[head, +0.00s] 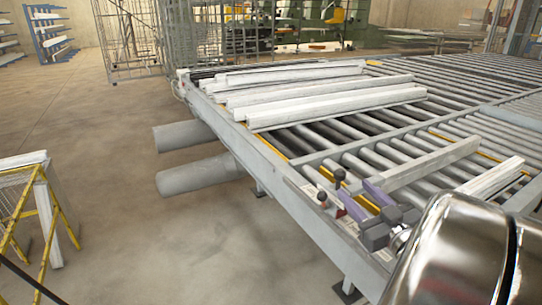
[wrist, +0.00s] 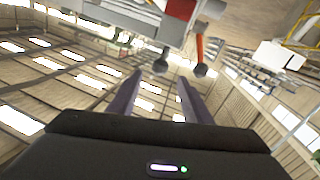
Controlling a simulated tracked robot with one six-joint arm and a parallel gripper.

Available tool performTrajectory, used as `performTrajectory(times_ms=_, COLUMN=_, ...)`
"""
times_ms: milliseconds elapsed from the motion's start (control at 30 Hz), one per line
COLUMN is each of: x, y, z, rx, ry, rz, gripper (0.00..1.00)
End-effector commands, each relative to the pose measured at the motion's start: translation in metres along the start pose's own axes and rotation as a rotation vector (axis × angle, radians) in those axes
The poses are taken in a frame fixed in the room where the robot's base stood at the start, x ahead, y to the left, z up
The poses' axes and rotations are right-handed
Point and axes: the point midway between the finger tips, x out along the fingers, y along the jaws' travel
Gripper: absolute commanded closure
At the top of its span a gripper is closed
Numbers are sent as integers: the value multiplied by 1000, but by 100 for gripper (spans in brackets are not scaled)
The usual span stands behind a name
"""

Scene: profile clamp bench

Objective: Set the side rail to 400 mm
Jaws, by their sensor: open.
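The likely side rail (head: 432,164) is a long grey bar lying across the rollers of the bench, beyond my gripper. Two levers with dark round knobs stand at the bench's near edge: a far knob (head: 340,174) and a near knob (head: 322,197). In the wrist view one knob (wrist: 160,66) shows between and beyond the fingertips, and the other knob (wrist: 201,70), on a red lever (wrist: 199,48), lies to the right. My gripper (head: 356,191) has purple fingers, open and empty, close to the levers. No millimetre reading is legible.
Several white profiles (head: 330,105) lie on the rollers at the far left of the bench. A short white piece (head: 493,178) lies right of the grey bar. Two grey cylinders (head: 190,175) jut out under the bench. A yellow-framed stand (head: 40,205) is at left; floor between is clear.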

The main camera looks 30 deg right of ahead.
Motion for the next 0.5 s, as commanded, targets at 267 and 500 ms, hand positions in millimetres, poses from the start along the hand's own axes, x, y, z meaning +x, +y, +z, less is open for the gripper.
performTrajectory(times_ms=267, x=29, y=-1, z=0, rx=1, ry=1, rz=-3, gripper=55)
performTrajectory(times_ms=500, x=58, y=-2, z=0, rx=0, ry=0, rz=-4, gripper=55)
